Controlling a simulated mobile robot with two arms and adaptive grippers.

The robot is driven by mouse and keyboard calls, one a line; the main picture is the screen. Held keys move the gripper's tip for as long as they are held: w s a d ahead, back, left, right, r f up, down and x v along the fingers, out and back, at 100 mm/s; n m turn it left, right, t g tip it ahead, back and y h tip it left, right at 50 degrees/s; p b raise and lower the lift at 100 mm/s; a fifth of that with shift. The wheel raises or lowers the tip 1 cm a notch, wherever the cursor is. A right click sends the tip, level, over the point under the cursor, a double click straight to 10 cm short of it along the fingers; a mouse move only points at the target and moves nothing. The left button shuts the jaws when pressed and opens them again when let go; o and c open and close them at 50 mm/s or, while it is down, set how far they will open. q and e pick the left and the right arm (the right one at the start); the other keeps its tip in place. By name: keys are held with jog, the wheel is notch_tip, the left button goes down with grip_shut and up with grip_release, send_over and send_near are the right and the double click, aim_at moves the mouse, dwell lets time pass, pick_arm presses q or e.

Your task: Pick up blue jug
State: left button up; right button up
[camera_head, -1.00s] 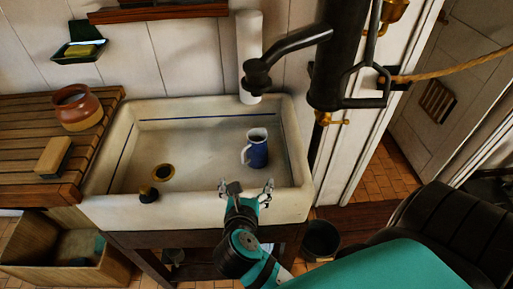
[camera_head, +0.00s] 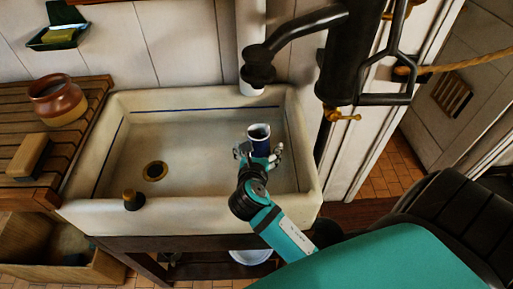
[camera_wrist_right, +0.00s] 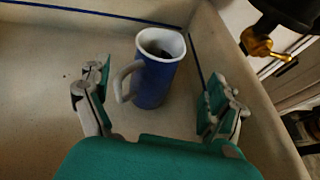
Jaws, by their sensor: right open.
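The blue jug (camera_head: 260,143) has a white rim and stands upright in the white sink (camera_head: 205,209), toward its right side. In the right wrist view the jug (camera_wrist_right: 156,82) shows its pale handle (camera_wrist_right: 125,80) on the left side. My right gripper (camera_head: 259,153) is over the sink with its fingers on either side of the jug's near part. In the right wrist view the open right gripper (camera_wrist_right: 161,97) has the jug between and just beyond its fingertips, with gaps showing on both sides. The jug's lower part is hidden by the gripper in the head view. My left gripper is not in view.
A black pump (camera_head: 340,60) with a spout overhangs the back of the sink. A brass drain (camera_head: 155,171) and a dark stopper (camera_head: 133,200) lie left of the jug. A brown pot (camera_head: 57,100) and a wooden block (camera_head: 28,156) sit on the slatted counter.

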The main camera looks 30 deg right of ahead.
aim_at(258, 142)
jog(key=shift+x, duration=1)
jog(key=shift+w+d, duration=0.1)
jog(key=shift+w, duration=0.1)
jog(key=shift+w+d, duration=0.2)
jog(key=shift+w, duration=0.05)
jog(key=p+x, duration=0.1)
jog(key=x, duration=0.3)
jog(key=shift+w+d, duration=0.1)
jog(key=shift+w, duration=0.15)
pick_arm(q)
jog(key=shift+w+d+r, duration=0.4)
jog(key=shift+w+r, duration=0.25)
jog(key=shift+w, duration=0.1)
pick_arm(e)
jog(key=shift+r, duration=0.1)
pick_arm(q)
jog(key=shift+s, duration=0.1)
